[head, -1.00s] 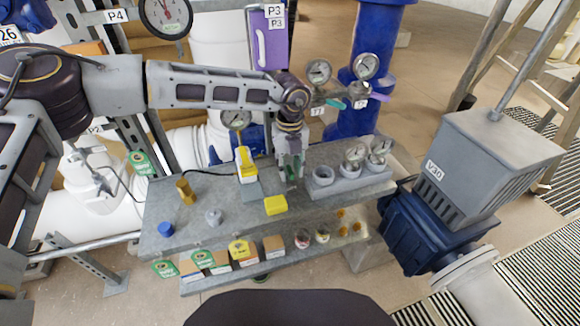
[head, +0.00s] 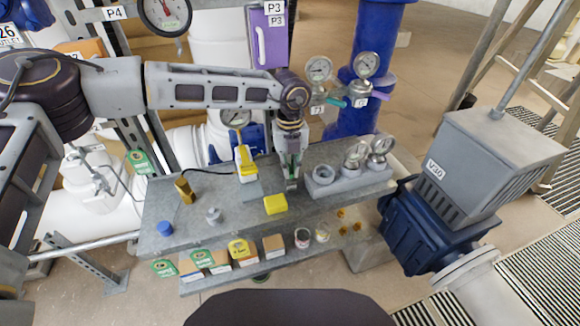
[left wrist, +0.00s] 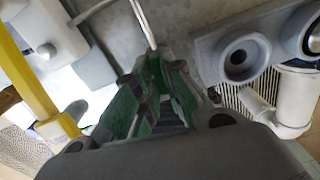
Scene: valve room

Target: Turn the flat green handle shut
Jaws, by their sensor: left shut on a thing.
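A flat green handle (head: 336,102) sits on the small gauge fitting at the back, beside a purple handle (head: 381,96). It lies beyond my left gripper and to its right, and the gripper is apart from it. My left gripper (head: 292,182) points down over the grey bench (head: 240,215), between the yellow tool and the grey socket block. In the left wrist view its green-padded fingers (left wrist: 154,62) are close together at the tips. A thin pale rod or cable (left wrist: 144,22) runs from there; the exact grip is partly hidden. My right gripper is out of view.
A yellow tool (head: 245,165), a yellow block (head: 275,204), a brass piece (head: 185,190) and a blue cap (head: 165,229) stand on the bench. A grey socket block (head: 348,183) holds gauges. A large grey-blue actuator (head: 490,165) stands at the right.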

